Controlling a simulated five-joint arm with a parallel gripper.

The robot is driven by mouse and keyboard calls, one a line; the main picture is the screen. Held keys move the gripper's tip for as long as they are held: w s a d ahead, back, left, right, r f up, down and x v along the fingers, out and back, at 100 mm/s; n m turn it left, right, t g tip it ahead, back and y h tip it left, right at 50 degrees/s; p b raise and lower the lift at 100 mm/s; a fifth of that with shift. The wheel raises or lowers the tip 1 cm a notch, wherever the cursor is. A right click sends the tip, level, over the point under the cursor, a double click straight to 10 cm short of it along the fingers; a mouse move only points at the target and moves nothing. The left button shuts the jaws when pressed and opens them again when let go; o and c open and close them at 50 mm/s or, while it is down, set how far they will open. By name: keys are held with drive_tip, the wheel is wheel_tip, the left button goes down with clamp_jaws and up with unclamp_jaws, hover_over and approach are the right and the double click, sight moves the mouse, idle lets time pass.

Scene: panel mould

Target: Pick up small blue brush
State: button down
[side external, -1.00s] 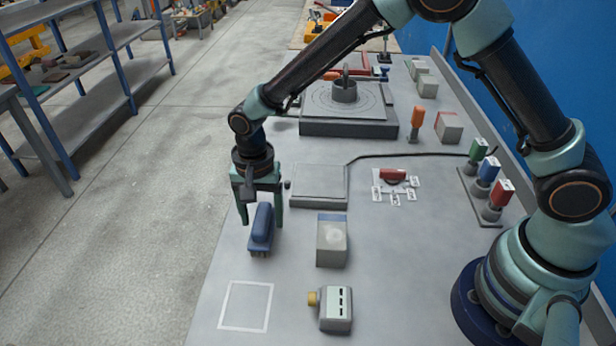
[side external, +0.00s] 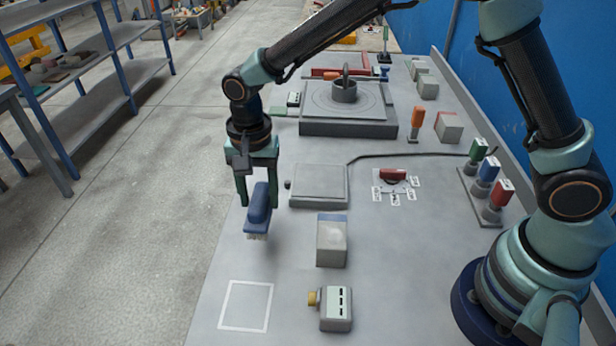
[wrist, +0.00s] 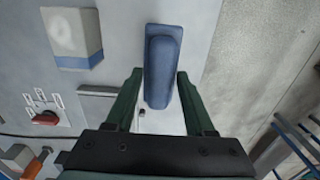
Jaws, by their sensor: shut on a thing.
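The small blue brush (side external: 258,208) has a blue body with pale bristles underneath. It hangs tilted, bristles down, above the grey table near its left edge in the side view. My gripper (side external: 260,196) is shut on the brush, with one green finger on each side of it. In the wrist view the brush (wrist: 163,68) lies lengthwise between the two fingertips (wrist: 160,75). Its bristles are hidden there.
A white square outline (side external: 246,306) is marked on the table in front. A grey block with a blue top (side external: 332,242) and a box with a yellow knob (side external: 336,310) stand right of the brush. A low grey plate (side external: 319,186) lies behind.

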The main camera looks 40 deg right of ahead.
sight(259, 195)
wheel_tip(259, 195, up, 15)
drive_tip(key=shift+f, duration=0.15)
